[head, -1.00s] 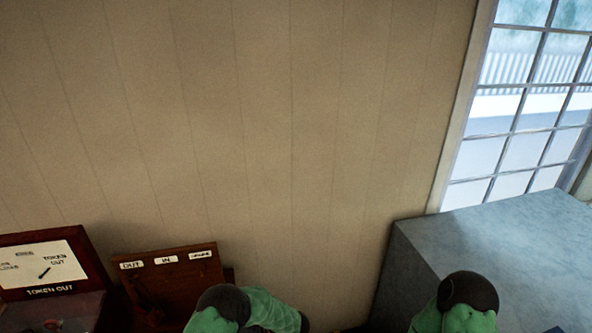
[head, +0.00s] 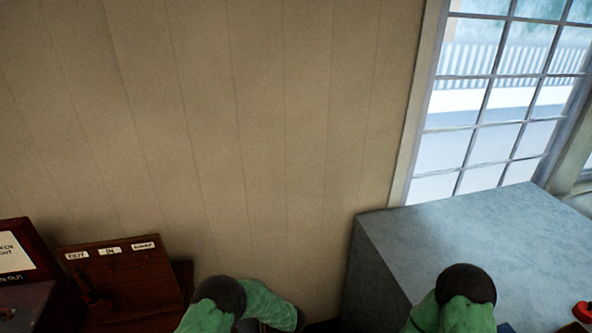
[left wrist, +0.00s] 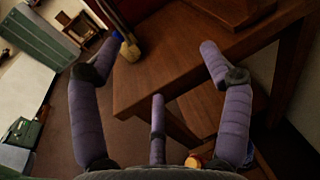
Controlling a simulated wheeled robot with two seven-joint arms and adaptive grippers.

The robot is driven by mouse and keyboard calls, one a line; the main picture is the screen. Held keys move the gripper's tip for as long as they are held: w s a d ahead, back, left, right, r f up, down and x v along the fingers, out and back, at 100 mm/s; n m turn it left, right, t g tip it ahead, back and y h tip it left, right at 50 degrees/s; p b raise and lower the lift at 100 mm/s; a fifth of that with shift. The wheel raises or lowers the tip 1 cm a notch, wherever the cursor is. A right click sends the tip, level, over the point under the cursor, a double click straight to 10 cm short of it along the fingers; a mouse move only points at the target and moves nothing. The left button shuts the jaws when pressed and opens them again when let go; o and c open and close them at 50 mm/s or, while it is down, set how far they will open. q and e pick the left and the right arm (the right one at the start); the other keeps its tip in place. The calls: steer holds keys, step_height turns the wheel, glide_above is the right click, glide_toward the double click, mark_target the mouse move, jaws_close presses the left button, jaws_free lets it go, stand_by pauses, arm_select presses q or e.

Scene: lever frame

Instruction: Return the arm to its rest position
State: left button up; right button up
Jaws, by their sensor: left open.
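My left gripper (left wrist: 160,62) shows in the left wrist view with its purple fingers spread wide and nothing between them. Its fingers are over and beside a brown wooden table (left wrist: 165,60); contact cannot be told. In the head view, my green arm links with dark joints show at the bottom, but neither gripper is visible there. The wooden lever frame (head: 140,280) stands at lower left against the wall, with white labels including OUT and IN. A dark lever (head: 92,297) on it is partly in shadow, so its position is unclear.
A dark-framed case (head: 12,260) with a white panel is at far left. A grey-blue counter (head: 440,235) stands right under a window, with a red object (head: 582,311) at its edge. A small yellow-and-blue item (left wrist: 129,46) is near the left fingertip.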

arm_select(q)
steer(key=s+d+f+n+g+h+b, duration=0.25)
steer(key=s+f+g+h, duration=0.25)
steer(key=s+f+h, duration=0.75)
steer(key=s+d+f+n+t+h+b, duration=0.3)
steer(key=s+d+f+n+t+h, duration=0.3)
steer(key=n, duration=1.2)
steer(key=s+d+f+h, duration=0.2)
steer(key=d+f, duration=0.2)
steer(key=d, duration=0.1)
steer(key=shift+f, duration=0.2)
steer(key=shift+s+h, duration=0.15)
steer(key=shift+h, duration=0.1)
